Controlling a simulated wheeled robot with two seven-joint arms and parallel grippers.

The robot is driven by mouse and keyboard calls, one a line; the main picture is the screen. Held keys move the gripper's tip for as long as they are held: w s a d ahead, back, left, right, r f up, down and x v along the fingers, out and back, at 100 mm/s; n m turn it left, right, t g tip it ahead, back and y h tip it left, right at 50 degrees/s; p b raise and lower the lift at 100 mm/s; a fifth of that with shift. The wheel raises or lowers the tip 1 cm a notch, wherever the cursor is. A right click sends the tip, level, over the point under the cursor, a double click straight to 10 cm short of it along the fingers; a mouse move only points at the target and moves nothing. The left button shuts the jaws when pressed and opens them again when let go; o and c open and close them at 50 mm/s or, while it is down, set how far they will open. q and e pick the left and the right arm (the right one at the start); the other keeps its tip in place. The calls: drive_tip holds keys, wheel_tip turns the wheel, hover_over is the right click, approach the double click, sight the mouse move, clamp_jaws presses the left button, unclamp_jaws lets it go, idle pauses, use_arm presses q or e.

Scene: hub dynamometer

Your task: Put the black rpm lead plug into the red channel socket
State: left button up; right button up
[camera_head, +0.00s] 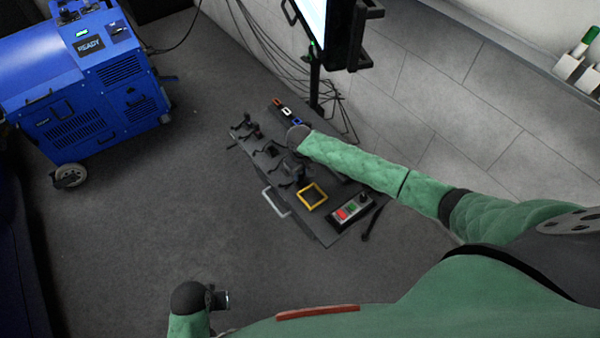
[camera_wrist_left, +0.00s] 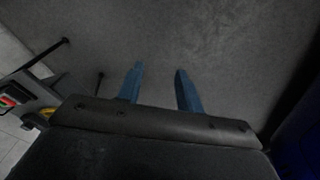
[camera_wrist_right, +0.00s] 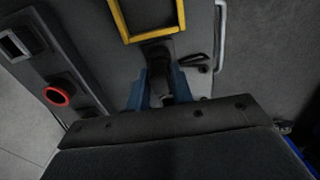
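My right gripper (camera_wrist_right: 162,82) is over the cart's dark top, with its blue fingers on either side of a black plug-like piece (camera_wrist_right: 158,50). I cannot tell whether they touch it or whether it is the rpm lead plug. A ring-shaped red socket (camera_wrist_right: 57,96) lies to the left of the fingers in the right wrist view. A small orange-red spot in the colored row (camera_head: 277,103) in the head view is probably the same socket. My left gripper (camera_wrist_left: 159,72) is open and empty, above bare floor; its hand (camera_head: 220,299) shows low in the head view.
A yellow frame (camera_head: 312,197) and a button box (camera_head: 351,210) sit on the cart's near end. A white-rimmed socket (camera_wrist_right: 17,46) is near the red one. Loose cables (camera_head: 285,75) hang by the screen stand. A blue machine (camera_head: 85,90) stands left; floor between is clear.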

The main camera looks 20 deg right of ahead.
clamp_jaws()
use_arm(q)
drive_tip(key=shift+d, duration=0.15)
drive_tip(key=shift+d, duration=0.1)
use_arm(e)
drive_tip(key=shift+r, duration=0.2)
drive_tip(key=shift+p, duration=0.3)
use_arm(q)
drive_tip(key=f, duration=0.3)
drive_tip(key=shift+w+a, duration=0.25)
drive_tip(key=shift+w, duration=0.1)
use_arm(e)
drive_tip(key=shift+r, duration=0.15)
